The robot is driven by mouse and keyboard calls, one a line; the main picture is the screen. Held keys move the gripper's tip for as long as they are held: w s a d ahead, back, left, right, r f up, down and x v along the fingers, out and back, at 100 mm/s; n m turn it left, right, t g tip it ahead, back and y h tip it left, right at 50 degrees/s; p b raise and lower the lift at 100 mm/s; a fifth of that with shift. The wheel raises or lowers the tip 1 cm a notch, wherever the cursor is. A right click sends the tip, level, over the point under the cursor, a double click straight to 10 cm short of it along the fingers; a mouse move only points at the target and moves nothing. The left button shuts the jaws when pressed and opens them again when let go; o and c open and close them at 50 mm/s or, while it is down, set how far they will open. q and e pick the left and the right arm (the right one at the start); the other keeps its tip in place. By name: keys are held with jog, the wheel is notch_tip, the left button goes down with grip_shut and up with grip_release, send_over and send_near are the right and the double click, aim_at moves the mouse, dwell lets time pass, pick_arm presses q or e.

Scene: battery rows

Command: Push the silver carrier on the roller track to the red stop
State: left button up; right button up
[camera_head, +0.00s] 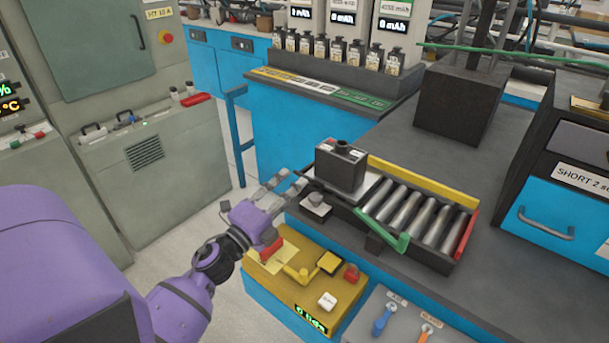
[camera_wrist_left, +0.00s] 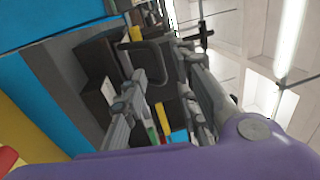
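The silver carrier (camera_head: 374,187) sits at the left end of the roller track (camera_head: 408,208), with a black battery (camera_head: 340,168) upright on it. Most of the carrier is hidden under the battery. The red stop (camera_head: 465,238) is at the track's right end, with bare rollers between. My left gripper (camera_head: 292,179) is just left of the carrier, fingers apart and nothing visibly held. In the left wrist view its two fingers (camera_wrist_left: 163,65) stand apart, with a dark loop-shaped part between them. I cannot tell whether it touches the carrier. My right gripper is not in view.
A green lever (camera_head: 396,241) lies at the track's near side and a yellow rail (camera_head: 424,180) runs along its far side. A yellow control box (camera_head: 284,281) stands below my left gripper. A blue-drawer cabinet (camera_head: 552,222) stands to the right.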

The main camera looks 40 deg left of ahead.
aim_at(303, 176)
pick_arm(q)
jog(key=x, duration=0.5)
jog(key=shift+p, duration=0.35)
grip_shut()
